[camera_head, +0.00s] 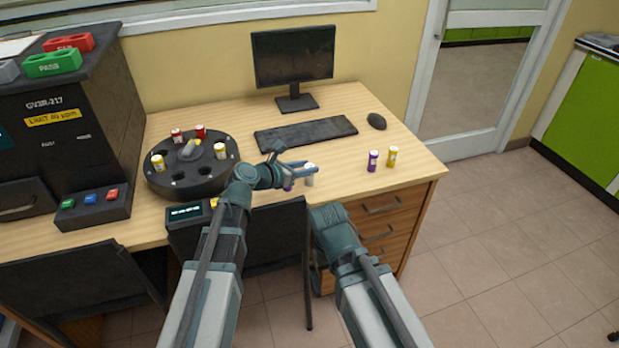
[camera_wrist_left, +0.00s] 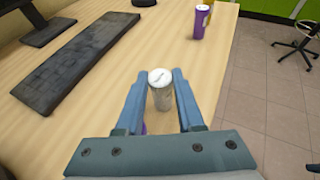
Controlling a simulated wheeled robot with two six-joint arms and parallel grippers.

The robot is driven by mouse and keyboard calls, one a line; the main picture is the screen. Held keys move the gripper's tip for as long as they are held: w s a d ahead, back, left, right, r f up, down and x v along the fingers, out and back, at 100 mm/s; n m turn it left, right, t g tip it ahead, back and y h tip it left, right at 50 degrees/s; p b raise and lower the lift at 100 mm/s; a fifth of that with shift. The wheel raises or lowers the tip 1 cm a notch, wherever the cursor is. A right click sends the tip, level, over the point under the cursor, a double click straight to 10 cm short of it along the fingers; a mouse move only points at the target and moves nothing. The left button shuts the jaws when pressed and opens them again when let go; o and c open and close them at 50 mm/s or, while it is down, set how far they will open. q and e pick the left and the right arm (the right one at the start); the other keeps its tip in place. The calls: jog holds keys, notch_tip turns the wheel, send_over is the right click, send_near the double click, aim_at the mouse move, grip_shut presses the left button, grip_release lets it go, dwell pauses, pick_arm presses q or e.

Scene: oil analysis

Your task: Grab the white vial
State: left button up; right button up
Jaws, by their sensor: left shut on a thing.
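The white vial (camera_head: 309,177) stands near the middle front of the desk, and in the left wrist view the white vial (camera_wrist_left: 160,92) shows its pale cap between two blue fingers. My left gripper (camera_head: 301,168) is shut on it; the fingers lie on both sides of the vial in the left wrist view (camera_wrist_left: 160,100). A purple vial (camera_head: 288,185) is partly hidden by my left gripper. Of my right arm only the links show, low in the head view; its gripper is not seen.
A purple vial (camera_head: 373,161) and a yellow vial (camera_head: 392,157) stand to the right. A black round carousel (camera_head: 190,180) with several vials is at the left. A keyboard (camera_head: 305,134), mouse (camera_head: 376,121) and monitor (camera_head: 293,58) stand behind. Desk between keyboard and right vials is clear.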

pick_arm(q)
grip_shut()
notch_tip(320, 180, up, 10)
jog(key=p, duration=1)
